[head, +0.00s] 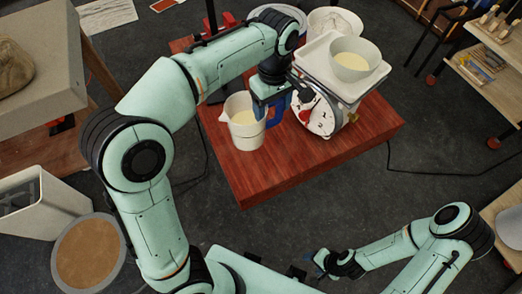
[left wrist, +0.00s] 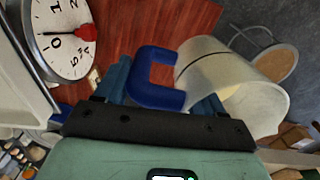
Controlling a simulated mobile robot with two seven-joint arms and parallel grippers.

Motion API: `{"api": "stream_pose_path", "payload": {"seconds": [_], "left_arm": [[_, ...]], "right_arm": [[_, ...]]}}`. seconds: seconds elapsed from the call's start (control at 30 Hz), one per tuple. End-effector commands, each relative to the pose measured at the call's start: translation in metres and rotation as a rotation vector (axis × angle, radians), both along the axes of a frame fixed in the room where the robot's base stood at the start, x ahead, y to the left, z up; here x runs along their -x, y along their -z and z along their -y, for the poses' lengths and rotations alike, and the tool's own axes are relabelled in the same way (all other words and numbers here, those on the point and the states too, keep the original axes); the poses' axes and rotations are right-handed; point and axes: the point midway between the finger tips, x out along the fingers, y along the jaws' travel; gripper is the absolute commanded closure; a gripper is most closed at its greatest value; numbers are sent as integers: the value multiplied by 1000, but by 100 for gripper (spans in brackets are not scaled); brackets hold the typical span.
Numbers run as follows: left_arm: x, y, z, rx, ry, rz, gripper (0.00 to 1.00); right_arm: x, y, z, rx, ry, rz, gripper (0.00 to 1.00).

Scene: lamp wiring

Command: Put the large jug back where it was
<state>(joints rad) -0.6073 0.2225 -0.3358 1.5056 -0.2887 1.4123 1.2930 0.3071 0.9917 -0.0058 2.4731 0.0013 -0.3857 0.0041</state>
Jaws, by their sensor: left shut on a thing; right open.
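The large jug (head: 247,138) is a cream-white jug with a blue handle and pale yellow contents. In the head view it is upright over the left part of the red wooden table (head: 285,170), left of the scale. My left gripper (head: 272,105) is shut on the jug's handle. The left wrist view shows the blue handle (left wrist: 152,78) between the fingers and the jug body (left wrist: 245,100) to the right. I cannot tell whether the jug's base touches the table. My right gripper (head: 318,262) is open and empty, low in the head view, away from the table.
A dial scale (head: 316,115) carrying a white bowl (head: 354,60) stands right of the jug; its dial shows in the left wrist view (left wrist: 62,38). A white container (head: 335,22) stands behind. The table's front part is bare. A round brown-topped stool (head: 88,252) stands lower left.

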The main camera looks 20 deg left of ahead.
Motion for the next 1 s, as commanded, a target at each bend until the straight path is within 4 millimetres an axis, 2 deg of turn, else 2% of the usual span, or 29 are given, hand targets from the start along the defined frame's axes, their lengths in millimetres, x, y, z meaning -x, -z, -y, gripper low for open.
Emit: {"api": "stream_pose_path", "payload": {"seconds": [0.3, 0.5, 0.6, 0.83, 1.0], "left_arm": [[3, 79, -1, -2, 0, -9, 100], [2, 125, 0, -2, -1, -6, 100], [2, 140, 0, -1, -1, -4, 100], [1, 157, 0, 0, -1, -2, 100], [1, 182, 0, -1, 0, -4, 100]], "right_arm": [[15, 19, 0, -1, 0, -18, 39], [20, 27, 0, 0, 0, -22, 39], [21, 29, 0, 0, 1, -24, 39], [22, 31, 0, 0, 0, -26, 39], [25, 34, 0, 0, 0, -28, 39]]}}
